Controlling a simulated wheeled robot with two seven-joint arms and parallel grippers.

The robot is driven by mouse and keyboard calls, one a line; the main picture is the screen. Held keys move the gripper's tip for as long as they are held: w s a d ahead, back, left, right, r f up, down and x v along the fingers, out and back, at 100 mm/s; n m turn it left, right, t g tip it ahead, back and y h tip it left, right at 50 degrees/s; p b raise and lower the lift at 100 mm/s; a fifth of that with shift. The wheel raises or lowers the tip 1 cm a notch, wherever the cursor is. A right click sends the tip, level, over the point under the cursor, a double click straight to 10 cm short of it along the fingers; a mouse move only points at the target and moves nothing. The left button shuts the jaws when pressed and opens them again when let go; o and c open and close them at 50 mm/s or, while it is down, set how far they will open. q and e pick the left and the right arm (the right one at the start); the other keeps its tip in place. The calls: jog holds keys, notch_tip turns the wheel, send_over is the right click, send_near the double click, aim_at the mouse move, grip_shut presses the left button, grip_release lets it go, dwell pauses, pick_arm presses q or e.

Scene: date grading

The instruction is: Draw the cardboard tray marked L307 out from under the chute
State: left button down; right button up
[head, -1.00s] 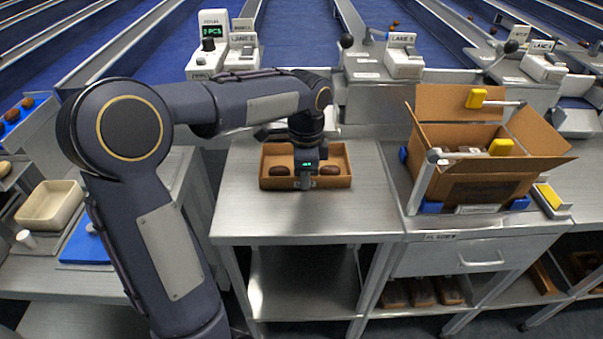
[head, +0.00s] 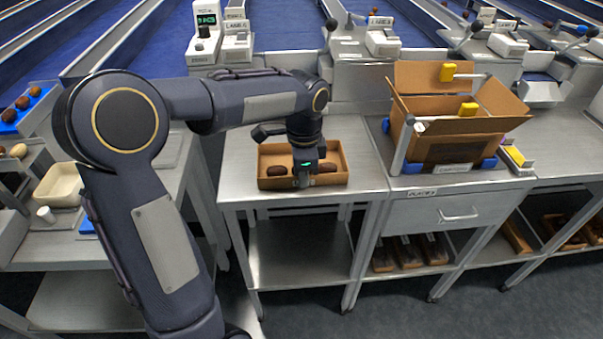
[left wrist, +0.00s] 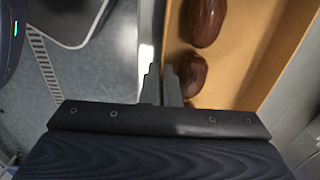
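A brown cardboard tray (head: 331,181) holding several dark dates lies on the steel bench, close to its front edge and clear of the chute (head: 345,48) behind it. No L307 mark is readable on it. My left gripper (head: 303,181) reaches down at the middle of the tray's near wall. In the left wrist view the two fingers (left wrist: 161,84) are close together with the wall of the tray (left wrist: 240,65) between them, and two dates show inside. My right gripper is not in view.
An open carton (head: 455,150) stands on the bench to the right, above a drawer (head: 432,212). A cream bin (head: 60,184) is on the left bench. Small trays lie on the lower shelf. Floor is open in front of the benches.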

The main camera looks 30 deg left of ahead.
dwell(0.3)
pick_arm(q)
jog(key=c, duration=1.6)
grip_release()
notch_tip(320, 180, up, 8)
jog(key=p, duration=0.7)
